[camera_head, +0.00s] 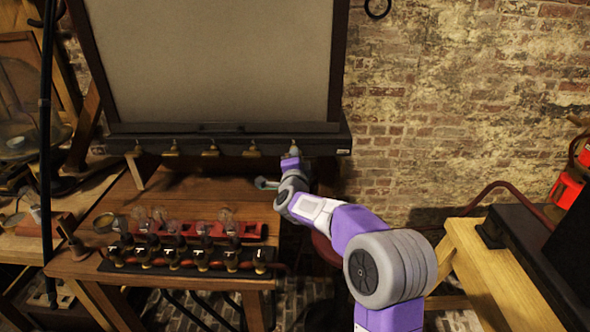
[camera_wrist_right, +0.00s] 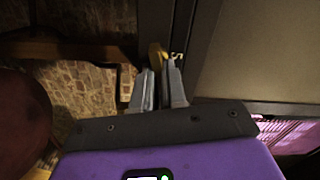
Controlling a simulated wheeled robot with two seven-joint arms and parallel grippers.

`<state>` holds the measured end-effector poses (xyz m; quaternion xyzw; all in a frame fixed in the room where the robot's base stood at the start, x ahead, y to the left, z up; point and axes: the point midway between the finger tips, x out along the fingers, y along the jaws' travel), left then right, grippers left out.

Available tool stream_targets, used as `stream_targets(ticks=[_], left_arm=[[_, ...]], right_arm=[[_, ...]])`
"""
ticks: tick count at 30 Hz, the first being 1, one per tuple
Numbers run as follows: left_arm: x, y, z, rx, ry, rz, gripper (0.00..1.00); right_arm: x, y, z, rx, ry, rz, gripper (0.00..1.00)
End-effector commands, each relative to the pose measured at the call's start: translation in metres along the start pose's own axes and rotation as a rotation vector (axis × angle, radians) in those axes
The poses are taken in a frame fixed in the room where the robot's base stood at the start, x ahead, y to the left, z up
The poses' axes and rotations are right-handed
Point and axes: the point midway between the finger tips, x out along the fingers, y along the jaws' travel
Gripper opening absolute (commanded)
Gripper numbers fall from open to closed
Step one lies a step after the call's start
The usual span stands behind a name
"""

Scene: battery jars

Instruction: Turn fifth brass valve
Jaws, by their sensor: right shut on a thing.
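A row of brass valves hangs along the dark ledge (camera_head: 225,131) under a large grey panel in the head view. The fifth brass valve (camera_head: 294,146) is at the right end of the row. My right gripper (camera_head: 292,158) reaches up to it from below and is shut on it, its fingers largely hidden by the wrist. In the right wrist view the fingers (camera_wrist_right: 159,82) point at the brass valve (camera_wrist_right: 155,52), and their tips hide its lower part. My left gripper is not in view.
A wooden table (camera_head: 190,187) stands below the ledge. A yellow wooden bench (camera_head: 490,270) stands at right.

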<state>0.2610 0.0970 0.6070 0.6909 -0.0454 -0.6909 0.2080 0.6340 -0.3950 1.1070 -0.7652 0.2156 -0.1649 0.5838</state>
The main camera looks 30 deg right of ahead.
Motion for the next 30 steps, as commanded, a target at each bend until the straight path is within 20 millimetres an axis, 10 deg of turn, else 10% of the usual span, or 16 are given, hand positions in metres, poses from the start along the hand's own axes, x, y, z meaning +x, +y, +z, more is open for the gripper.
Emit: stream_targets(ticks=[30], left_arm=[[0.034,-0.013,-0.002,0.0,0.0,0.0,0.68]], right_arm=[[0.0,0.001,0.001,0.287,-0.001,0.001,0.0]])
